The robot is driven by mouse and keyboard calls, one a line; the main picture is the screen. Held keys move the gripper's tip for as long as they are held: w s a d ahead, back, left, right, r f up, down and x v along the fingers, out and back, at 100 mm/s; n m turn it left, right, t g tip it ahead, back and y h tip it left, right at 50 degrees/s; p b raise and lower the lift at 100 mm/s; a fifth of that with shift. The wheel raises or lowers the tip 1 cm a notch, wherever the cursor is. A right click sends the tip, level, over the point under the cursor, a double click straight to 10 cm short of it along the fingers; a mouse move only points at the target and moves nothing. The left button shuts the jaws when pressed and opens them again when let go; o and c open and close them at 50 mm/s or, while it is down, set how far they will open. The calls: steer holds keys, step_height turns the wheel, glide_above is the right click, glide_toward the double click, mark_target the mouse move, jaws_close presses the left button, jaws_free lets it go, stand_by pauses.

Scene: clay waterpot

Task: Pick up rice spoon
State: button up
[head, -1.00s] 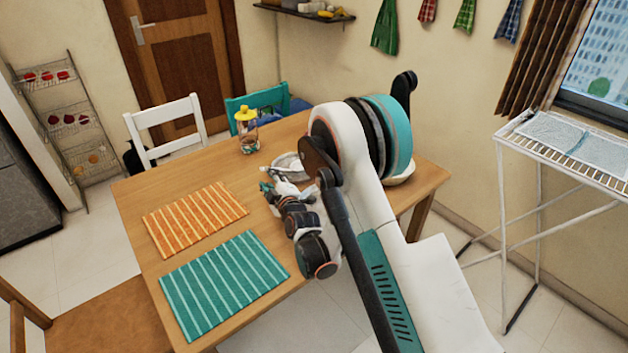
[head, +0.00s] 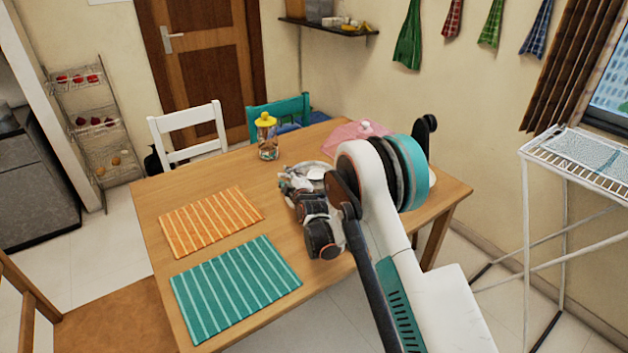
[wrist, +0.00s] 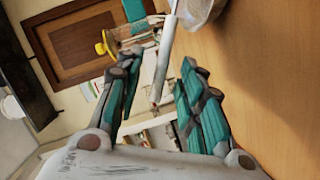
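In the wrist view, a thin white handle (wrist: 163,58), apparently the rice spoon's, runs between the fingers of my gripper (wrist: 160,72). The fingers are spread, with gaps visible on both sides of the handle. A pale rounded piece (wrist: 200,10) is cut off at the top; I cannot tell whether it is spoon or dish. In the head view, my gripper (head: 290,183) is at the left side of a pale round dish (head: 326,164), with a white piece (head: 316,173) at the dish, possibly the spoon. My arm hides part of the dish.
The wooden table (head: 285,150) holds an orange striped mat (head: 210,221), a teal striped mat (head: 235,287), a yellow-topped jar (head: 267,138) and a pink item (head: 350,132). A white chair (head: 188,132) and a teal chair (head: 279,110) stand behind.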

steer(key=shift+b+x, duration=0.3)
steer(key=shift+x, duration=1.05)
jaws_close()
step_height(320, 180, up, 20)
steer(key=p, duration=0.7)
